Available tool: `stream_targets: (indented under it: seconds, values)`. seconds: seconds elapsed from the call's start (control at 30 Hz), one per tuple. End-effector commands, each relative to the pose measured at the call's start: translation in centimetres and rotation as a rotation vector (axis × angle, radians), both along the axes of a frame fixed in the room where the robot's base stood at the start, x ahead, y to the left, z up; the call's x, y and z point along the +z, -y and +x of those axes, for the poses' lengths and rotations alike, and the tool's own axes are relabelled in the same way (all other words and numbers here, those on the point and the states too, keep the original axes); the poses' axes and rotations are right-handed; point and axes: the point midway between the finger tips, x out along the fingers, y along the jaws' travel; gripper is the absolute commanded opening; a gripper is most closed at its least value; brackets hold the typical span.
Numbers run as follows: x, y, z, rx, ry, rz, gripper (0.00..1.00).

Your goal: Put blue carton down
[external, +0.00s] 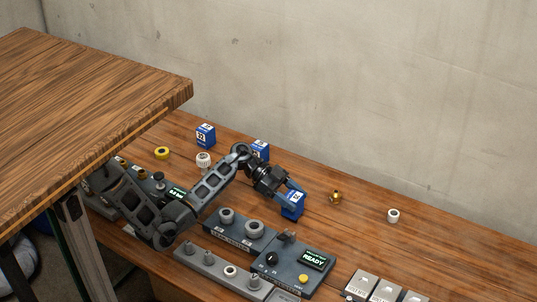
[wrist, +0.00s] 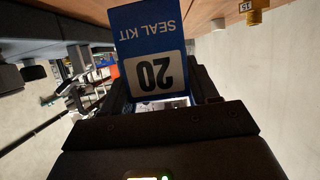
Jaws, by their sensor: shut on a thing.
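The blue carton (external: 292,206) is in my gripper (external: 289,192), at or just above the wooden bench behind the grey READY unit; I cannot tell if its base touches the wood. In the wrist view the carton (wrist: 150,48) fills the space between the dark fingers of my gripper (wrist: 162,95). Its label reads SEAL KIT and 20, upside down in that view. Two other blue cartons stand further back: one (external: 205,134) in the open and one (external: 261,149) partly hidden behind my arm.
A brass fitting (external: 336,197) and a white ring (external: 394,215) stand to the right on the bench. The READY unit (external: 300,262), a block with round fittings (external: 240,233) and grey boxes (external: 376,289) line the front. Bare wood lies between the brass fitting and the white ring.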

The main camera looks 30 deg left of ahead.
Motion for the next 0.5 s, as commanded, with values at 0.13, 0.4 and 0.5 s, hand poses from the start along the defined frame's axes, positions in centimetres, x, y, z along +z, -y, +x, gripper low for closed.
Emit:
stream_targets:
  seconds: [0.13, 0.4, 0.5]
  values:
    - [-2.2, 0.0, 0.0, -0.001, -0.001, 0.0, 0.29]
    - [-2.2, 0.0, 0.0, 0.001, 0.0, 0.0, 0.29]
    - [-2.3, 0.0, 0.0, 0.0, 0.0, 0.0, 0.61]
